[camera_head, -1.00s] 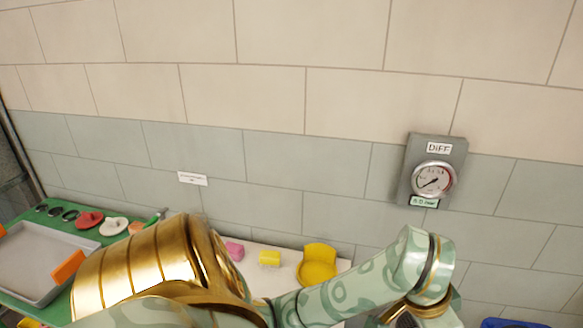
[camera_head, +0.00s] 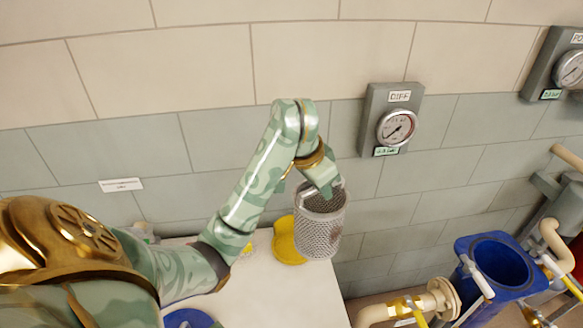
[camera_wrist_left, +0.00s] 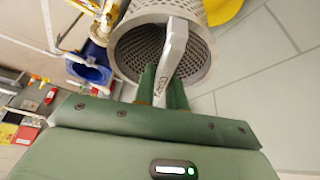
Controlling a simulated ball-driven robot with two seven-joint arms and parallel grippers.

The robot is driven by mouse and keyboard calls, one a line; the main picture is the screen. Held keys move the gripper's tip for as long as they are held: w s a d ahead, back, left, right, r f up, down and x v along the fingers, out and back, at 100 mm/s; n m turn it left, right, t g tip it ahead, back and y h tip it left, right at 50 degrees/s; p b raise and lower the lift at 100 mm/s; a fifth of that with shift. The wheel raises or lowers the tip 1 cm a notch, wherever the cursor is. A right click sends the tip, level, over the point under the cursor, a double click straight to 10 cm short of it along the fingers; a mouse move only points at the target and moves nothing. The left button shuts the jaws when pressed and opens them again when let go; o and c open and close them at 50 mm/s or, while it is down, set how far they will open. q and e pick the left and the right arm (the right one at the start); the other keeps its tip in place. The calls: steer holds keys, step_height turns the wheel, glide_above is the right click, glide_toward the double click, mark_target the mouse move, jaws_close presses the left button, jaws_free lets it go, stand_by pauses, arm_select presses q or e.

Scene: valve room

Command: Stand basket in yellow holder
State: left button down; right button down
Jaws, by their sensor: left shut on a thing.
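My left gripper (camera_head: 325,186) is shut on the handle of the basket (camera_head: 322,230), a grey perforated metal cylinder with an open top. The basket hangs upright in the air at the right of the white table. In the left wrist view the green fingers (camera_wrist_left: 165,88) close on the flat grey handle, with the basket (camera_wrist_left: 203,70) just beyond. The yellow holder (camera_head: 286,243) stands on the table behind and left of the basket, which partly hides it. A piece of yellow also shows at the top of the left wrist view (camera_wrist_left: 222,8). My right gripper is not in view.
The white table (camera_head: 262,295) has bare room in front of the holder. A blue round thing (camera_head: 188,319) shows at its front left. A blue bin (camera_head: 495,262) and pipes with yellow valves (camera_head: 410,305) stand at the right. The DIFF gauge (camera_head: 396,128) is on the wall above.

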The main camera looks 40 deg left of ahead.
arm_select(q)
steer(key=w+a+m+p, duration=0.2)
steer(key=w+a, duration=0.2)
steer(key=a, duration=0.7)
step_height(320, 180, down, 8)
steer(key=w+a+m+h+b, duration=0.1)
steer(key=m+b, duration=0.1)
steer(key=shift+a+f+m+g, duration=0.15)
steer(key=shift+m+g, duration=0.15)
steer(key=shift+g, duration=0.1)
stand_by(0.8)
steer(key=shift+f+b, duration=1.85)
steer(key=shift+f, duration=0.4)
